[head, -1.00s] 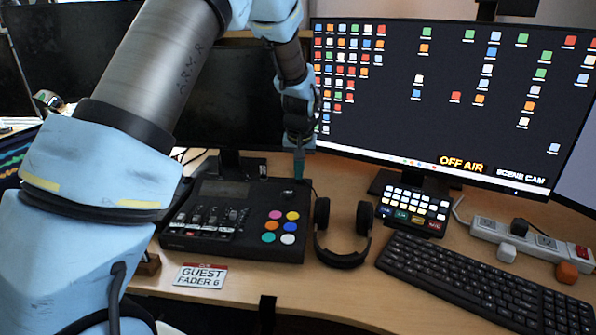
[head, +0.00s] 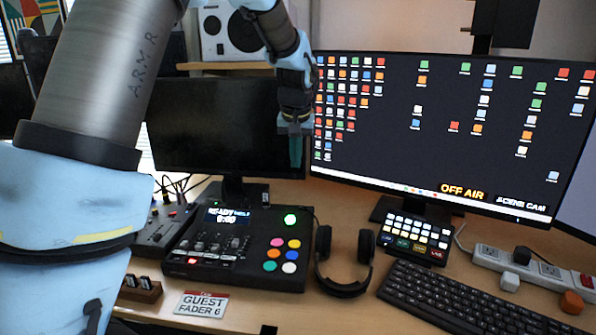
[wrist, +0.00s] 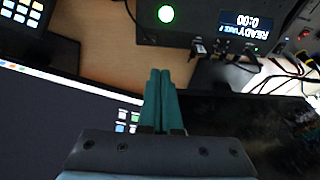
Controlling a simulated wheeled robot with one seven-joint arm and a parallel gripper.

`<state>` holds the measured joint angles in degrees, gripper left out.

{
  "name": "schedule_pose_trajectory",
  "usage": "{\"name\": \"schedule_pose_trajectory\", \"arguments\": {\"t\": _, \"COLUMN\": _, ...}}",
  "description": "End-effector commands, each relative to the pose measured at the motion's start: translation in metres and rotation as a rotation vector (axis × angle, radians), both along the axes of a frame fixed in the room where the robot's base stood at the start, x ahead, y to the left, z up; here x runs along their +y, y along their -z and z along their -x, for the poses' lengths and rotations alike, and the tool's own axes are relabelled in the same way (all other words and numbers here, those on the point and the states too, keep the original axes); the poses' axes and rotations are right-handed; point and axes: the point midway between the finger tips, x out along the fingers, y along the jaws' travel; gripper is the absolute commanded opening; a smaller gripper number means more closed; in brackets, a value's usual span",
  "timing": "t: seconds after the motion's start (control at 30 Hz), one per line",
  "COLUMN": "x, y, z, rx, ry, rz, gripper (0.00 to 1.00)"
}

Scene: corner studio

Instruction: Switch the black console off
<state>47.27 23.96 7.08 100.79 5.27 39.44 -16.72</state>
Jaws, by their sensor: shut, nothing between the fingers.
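The black console (head: 240,262) stands on the desk below the left monitor, with faders, colored buttons and a small display. Its display (head: 234,217) is lit and reads "READY" and "0:00". A round button (head: 291,220) at its upper right glows green. In the wrist view the glowing green button (wrist: 166,14) and the lit display (wrist: 247,24) show at the top, on the console's edge. My gripper (head: 296,163) has its teal fingers together, pointing down, above and behind the green button, apart from it. The fingers (wrist: 160,75) are empty in the wrist view.
Headphones (head: 345,262) lie right of the console, with a small button pad (head: 414,233) and a keyboard (head: 440,300) beyond. The left monitor (head: 215,135) and right monitor (head: 440,120) stand behind. A "GUEST FADER 6" card (head: 202,304) lies in front.

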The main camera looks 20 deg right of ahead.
Motion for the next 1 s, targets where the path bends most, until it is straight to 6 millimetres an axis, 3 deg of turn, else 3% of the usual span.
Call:
{"name": "schedule_pose_trajectory", "arguments": {"t": 0.37, "x": 0.000, "y": -0.003, "z": 0.001, "rx": 0.001, "ry": 0.001, "rz": -0.001, "gripper": 0.00}}
{"name": "schedule_pose_trajectory", "arguments": {"t": 0.7, "x": -0.015, "y": -0.009, "z": 0.019, "rx": 0.012, "ry": 0.009, "rz": -0.005, "gripper": 0.00}}
{"name": "schedule_pose_trajectory", "arguments": {"t": 1.0, "x": -0.017, "y": -0.006, "z": 0.021, "rx": 0.009, "ry": 0.007, "rz": -0.004, "gripper": 0.00}}
